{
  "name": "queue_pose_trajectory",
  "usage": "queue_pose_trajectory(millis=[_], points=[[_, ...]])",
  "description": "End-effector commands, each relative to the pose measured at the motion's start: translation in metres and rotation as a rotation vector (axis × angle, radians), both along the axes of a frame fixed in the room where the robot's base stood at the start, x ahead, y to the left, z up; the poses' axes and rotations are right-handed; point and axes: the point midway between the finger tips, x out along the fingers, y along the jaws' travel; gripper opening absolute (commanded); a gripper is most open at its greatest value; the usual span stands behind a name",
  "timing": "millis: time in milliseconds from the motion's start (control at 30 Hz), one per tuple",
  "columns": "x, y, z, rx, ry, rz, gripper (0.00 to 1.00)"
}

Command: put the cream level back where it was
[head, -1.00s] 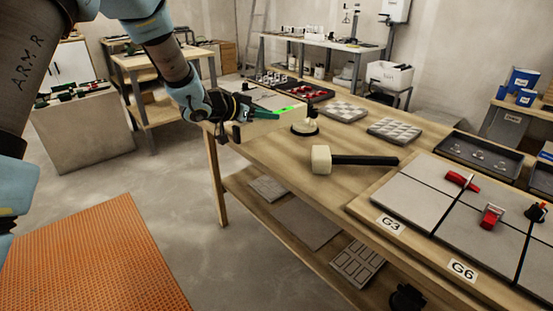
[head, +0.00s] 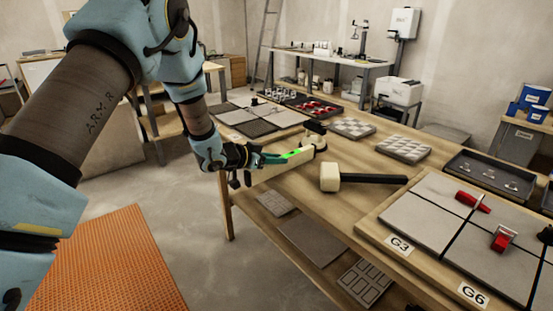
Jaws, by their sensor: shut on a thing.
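The cream level (head: 308,157) is a long bar with a bright green patch on its top. My gripper (head: 270,160) is shut on it near its middle. The level is over the near left edge of the wooden workbench (head: 300,196), its left end out past the edge. It runs from lower left to upper right in the picture. I cannot tell whether it touches the bench top. Part of the level is hidden by my gripper.
A dark-handled suction lifter (head: 315,128) stands just behind the level's right end. A mallet (head: 330,178) with a black handle lies to the right. Tiled board (head: 400,215), patterned tile stacks (head: 404,149) and a dark tray (head: 490,176) fill the right and back.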

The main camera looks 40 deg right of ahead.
Motion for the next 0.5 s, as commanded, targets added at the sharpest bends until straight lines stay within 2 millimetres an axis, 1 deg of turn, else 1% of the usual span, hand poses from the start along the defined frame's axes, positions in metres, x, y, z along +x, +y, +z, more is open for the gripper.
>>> queue_pose_trajectory(millis=[67, 100, 333, 500], points=[[0.0003, 0.0000, -0.0036, 0.000, 0.000, 0.000, 0.00], [0.0001, 0.0001, -0.0029, 0.000, 0.000, 0.000, 0.30], [0.0001, 0.0001, -0.0026, 0.001, 0.000, 0.000, 0.56], [0.0001, 0.0001, -0.0026, 0.001, 0.000, 0.000, 0.57]])
